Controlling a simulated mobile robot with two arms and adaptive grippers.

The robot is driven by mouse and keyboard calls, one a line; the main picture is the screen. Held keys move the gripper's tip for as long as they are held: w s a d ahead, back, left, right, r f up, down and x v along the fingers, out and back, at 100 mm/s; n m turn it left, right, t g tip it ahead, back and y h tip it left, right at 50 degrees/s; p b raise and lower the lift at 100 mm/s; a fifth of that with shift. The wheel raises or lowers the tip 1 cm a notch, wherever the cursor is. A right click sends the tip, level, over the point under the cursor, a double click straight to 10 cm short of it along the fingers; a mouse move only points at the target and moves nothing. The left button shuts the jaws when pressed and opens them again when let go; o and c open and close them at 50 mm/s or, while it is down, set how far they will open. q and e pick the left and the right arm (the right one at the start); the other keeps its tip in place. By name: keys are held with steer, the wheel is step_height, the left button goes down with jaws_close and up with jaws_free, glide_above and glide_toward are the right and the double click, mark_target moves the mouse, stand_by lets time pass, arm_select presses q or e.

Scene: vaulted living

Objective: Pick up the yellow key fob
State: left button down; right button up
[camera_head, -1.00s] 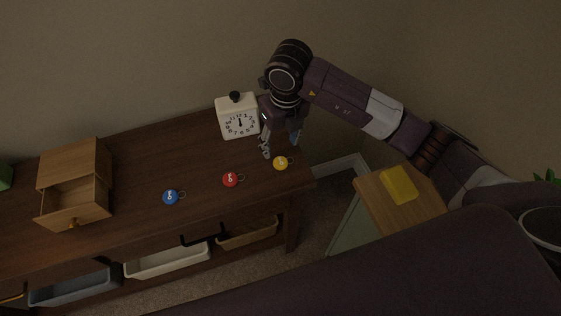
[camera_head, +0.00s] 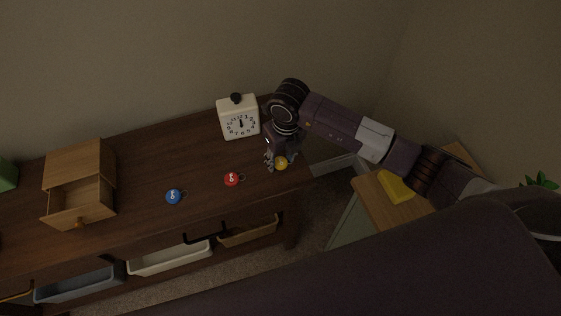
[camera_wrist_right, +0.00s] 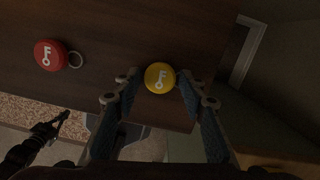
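The yellow key fob (camera_head: 281,163) lies near the right end of the dark wooden table (camera_head: 140,162). The fingers are apart, one on each side, with narrow gaps to the disc. In the head view my right gripper (camera_head: 275,160) reaches down at the fob and partly covers it. The fob's ring is not clearly visible.
A red key fob (camera_head: 232,179) and a blue key fob (camera_head: 173,196) lie to the left. A white clock (camera_head: 239,118) stands behind the gripper. A small wooden box with an open drawer (camera_head: 82,204) stands further left. The table's right edge is close to the yellow fob.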

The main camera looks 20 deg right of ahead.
steer(key=c, duration=0.6)
steer(key=shift+r, duration=0.15)
